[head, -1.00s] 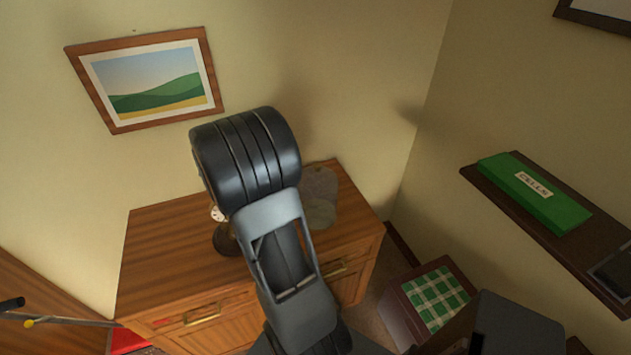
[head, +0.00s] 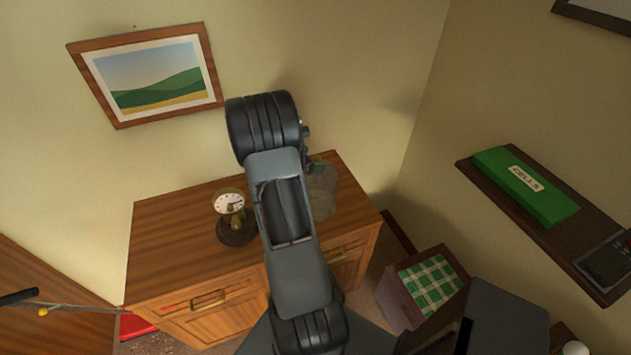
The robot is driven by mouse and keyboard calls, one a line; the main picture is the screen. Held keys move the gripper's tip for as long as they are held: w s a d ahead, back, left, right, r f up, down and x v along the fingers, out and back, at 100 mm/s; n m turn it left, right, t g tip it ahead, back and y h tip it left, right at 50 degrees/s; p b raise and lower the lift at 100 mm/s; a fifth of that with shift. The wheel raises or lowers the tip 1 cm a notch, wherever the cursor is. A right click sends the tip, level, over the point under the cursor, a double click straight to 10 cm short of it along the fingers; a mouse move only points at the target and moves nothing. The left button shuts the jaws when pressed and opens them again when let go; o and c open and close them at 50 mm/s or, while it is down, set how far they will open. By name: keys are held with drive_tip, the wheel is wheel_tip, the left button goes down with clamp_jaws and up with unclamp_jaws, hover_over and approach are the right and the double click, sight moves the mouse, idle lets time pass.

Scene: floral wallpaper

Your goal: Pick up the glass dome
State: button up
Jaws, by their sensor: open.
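The glass dome (head: 325,192) is a clear, faintly grey shape on the right part of the wooden cabinet top, partly hidden behind my arm. Small dark parts of my gripper (head: 314,163) show just right of my arm, at the upper end of the dome. The rest of my gripper is hidden behind the arm. It is open, and I cannot tell whether it touches the dome. A small brass clock (head: 232,212) with a white dial and a dark round base stands uncovered on the cabinet, left of my arm.
The wooden cabinet (head: 170,240) stands against the wall, its top clear at the left. A framed landscape (head: 150,78) hangs above. At the right, a dark shelf (head: 600,245) carries a green box (head: 525,185). A box with a green checked top (head: 432,284) is beside the cabinet.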

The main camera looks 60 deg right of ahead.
sight(320, 159)
drive_tip(key=shift+p+x, duration=0.7)
drive_tip(key=shift+x, duration=1.55)
drive_tip(key=shift+r, duration=0.1)
drive_tip(key=shift+c, duration=0.2)
